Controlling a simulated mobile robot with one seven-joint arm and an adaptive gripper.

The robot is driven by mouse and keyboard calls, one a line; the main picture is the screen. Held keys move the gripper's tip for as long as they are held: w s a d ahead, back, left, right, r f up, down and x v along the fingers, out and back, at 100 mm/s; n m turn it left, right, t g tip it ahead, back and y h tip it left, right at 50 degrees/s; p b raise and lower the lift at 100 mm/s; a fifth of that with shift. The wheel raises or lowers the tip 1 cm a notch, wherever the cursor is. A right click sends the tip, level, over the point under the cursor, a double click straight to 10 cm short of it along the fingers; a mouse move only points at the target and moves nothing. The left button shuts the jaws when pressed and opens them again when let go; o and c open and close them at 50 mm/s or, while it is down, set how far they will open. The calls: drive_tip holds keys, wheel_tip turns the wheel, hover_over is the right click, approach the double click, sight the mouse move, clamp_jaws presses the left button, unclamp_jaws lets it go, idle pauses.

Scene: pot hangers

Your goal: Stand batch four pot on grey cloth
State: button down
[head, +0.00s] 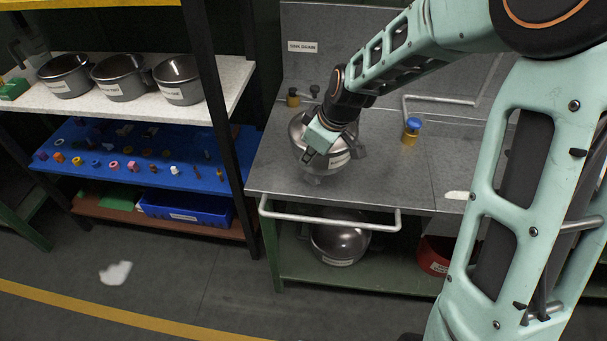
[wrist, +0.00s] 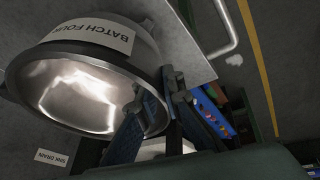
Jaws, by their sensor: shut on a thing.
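The batch four pot (wrist: 95,85), a steel pot labelled "BATCH FOUR", fills the left of the wrist view with its open mouth facing the camera. In the head view the pot (head: 341,163) is at the left part of the grey bench top, partly covered by my gripper (head: 325,150). My gripper (wrist: 158,98) is shut on the pot's rim side. Whether the pot touches the bench or hangs just above it is hard to tell.
A valve with a blue knob (head: 412,127) stands right of the pot. A rail (head: 330,218) runs along the bench front. Another steel pot (head: 340,240) and a red container (head: 434,256) sit below. Several pots (head: 120,78) stand on the left shelf. A white scrap (head: 115,272) lies on the floor.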

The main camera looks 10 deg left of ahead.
sight(303, 167)
drive_tip(key=shift+w+a+f+b, duration=0.3)
drive_tip(key=shift+a+f, duration=0.05)
drive_tip(key=shift+f, duration=0.15)
drive_tip(key=shift+w+a+f+b, duration=0.25)
drive_tip(key=shift+a+f+b, duration=0.05)
drive_tip(key=shift+f, duration=0.2)
wheel_tip(303, 167, down, 3)
drive_tip(key=shift+w+a+f+b, duration=0.1)
drive_tip(key=shift+b, duration=0.9)
drive_tip(key=shift+s+d+f+b, duration=0.2)
drive_tip(key=shift+s+f+b, duration=0.2)
drive_tip(key=shift+f+b, duration=0.2)
drive_tip(key=c, duration=2.3)
unclamp_jaws()
drive_tip(key=shift+f, duration=0.25)
drive_tip(key=shift+o, duration=1.1)
drive_tip(key=shift+w, duration=0.25)
drive_tip(key=shift+a+r+p, duration=0.15)
drive_tip(key=shift+r+p, duration=0.4)
drive_tip(key=shift+r, duration=0.2)
drive_tip(key=v, duration=1.2)
drive_tip(key=shift+r+p, duration=0.15)
drive_tip(key=shift+p, duration=0.2)
